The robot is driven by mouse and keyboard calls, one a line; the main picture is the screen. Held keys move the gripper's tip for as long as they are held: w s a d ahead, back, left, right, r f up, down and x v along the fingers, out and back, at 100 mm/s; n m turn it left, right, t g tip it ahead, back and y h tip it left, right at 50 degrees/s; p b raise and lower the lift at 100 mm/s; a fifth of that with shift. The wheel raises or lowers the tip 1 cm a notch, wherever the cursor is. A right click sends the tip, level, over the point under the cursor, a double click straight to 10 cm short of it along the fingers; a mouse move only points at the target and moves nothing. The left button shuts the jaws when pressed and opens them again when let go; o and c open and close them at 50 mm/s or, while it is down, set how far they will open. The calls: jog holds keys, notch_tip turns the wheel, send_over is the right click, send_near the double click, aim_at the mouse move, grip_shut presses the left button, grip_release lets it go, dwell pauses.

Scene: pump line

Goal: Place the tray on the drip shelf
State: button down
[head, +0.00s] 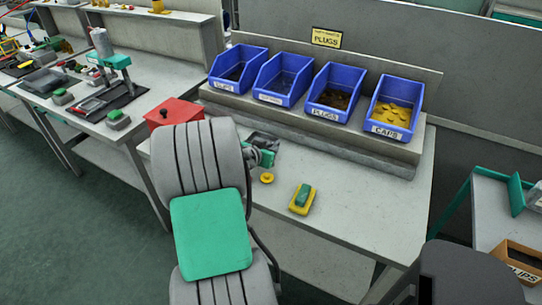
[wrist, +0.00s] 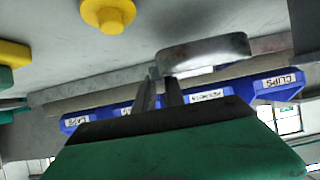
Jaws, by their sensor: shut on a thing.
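My gripper (head: 268,152) is over the middle of the near bench, in front of the blue bins. It shows in the wrist view (wrist: 160,82) with its two dark fingers close together, shut on a shiny grey metal piece (wrist: 205,54). Only part of this piece shows, so I cannot tell whether it is the tray. It appears close to the bench top, but I cannot tell whether it touches. My own arm hides part of the bench in the head view. I cannot make out which surface is the drip shelf.
Blue bins, including a caps bin (head: 393,108), stand on a raised ledge behind. A red box (head: 172,113) is left of my gripper. A yellow knob-like piece (head: 267,178) and a yellow-green block (head: 302,199) lie nearer. The bench's right front is clear.

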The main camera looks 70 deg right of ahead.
jog(key=f, duration=0.3)
jog(key=shift+d+f, duration=0.25)
jog(key=shift+f, duration=0.05)
jog(key=shift+f, duration=0.2)
jog(key=c, duration=1.4)
grip_release()
jog(key=shift+r, duration=0.1)
